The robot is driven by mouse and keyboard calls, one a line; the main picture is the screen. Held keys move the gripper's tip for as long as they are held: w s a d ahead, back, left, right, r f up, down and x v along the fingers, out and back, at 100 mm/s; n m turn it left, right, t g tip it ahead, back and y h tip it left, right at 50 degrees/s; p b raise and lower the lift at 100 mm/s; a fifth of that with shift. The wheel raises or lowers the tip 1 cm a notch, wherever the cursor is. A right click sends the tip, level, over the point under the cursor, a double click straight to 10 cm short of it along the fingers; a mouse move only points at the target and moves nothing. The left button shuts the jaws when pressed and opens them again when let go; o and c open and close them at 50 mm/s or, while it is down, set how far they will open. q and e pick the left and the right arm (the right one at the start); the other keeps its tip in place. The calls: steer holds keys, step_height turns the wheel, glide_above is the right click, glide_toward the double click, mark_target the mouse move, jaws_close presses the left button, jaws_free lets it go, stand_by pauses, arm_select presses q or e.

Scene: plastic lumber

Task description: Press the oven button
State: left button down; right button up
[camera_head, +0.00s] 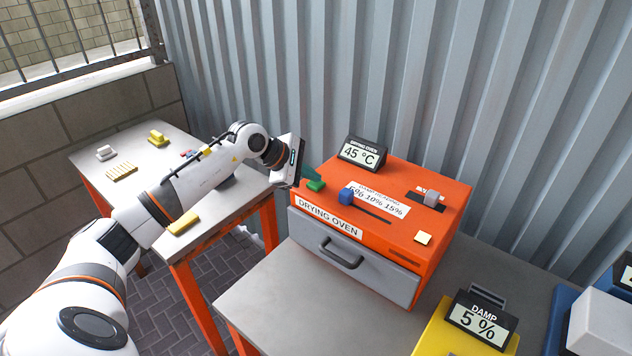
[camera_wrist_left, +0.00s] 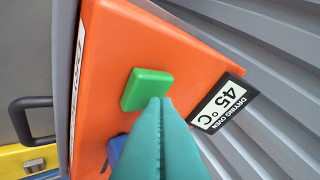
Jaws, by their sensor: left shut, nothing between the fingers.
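The orange drying oven (camera_head: 400,240) stands on a grey table, with a grey front drawer and handle. Its green button (camera_head: 316,186) is on the top at the left edge; it also shows in the left wrist view (camera_wrist_left: 147,88). A blue slider knob (camera_head: 346,196) sits beside it on the oven top. My left gripper (camera_head: 308,178) is shut and empty, its teal fingertips at the green button. In the left wrist view the fingertips (camera_wrist_left: 160,102) overlap the button's lower edge; I cannot tell whether they touch it. My right gripper is not in view.
A display reading 45 °C (camera_head: 362,153) stands at the oven's back left. A yellow damp meter reading 5% (camera_head: 470,325) is at the front right. A second table (camera_head: 140,145) with small yellow and grey pieces is at the left. A corrugated wall (camera_head: 400,80) stands behind.

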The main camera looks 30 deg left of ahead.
mark_target(311, 184)
arm_select(q)
steer(key=shift+r, duration=0.5)
steer(key=shift+r+p, duration=1.35)
steer(key=shift+r, duration=1.2)
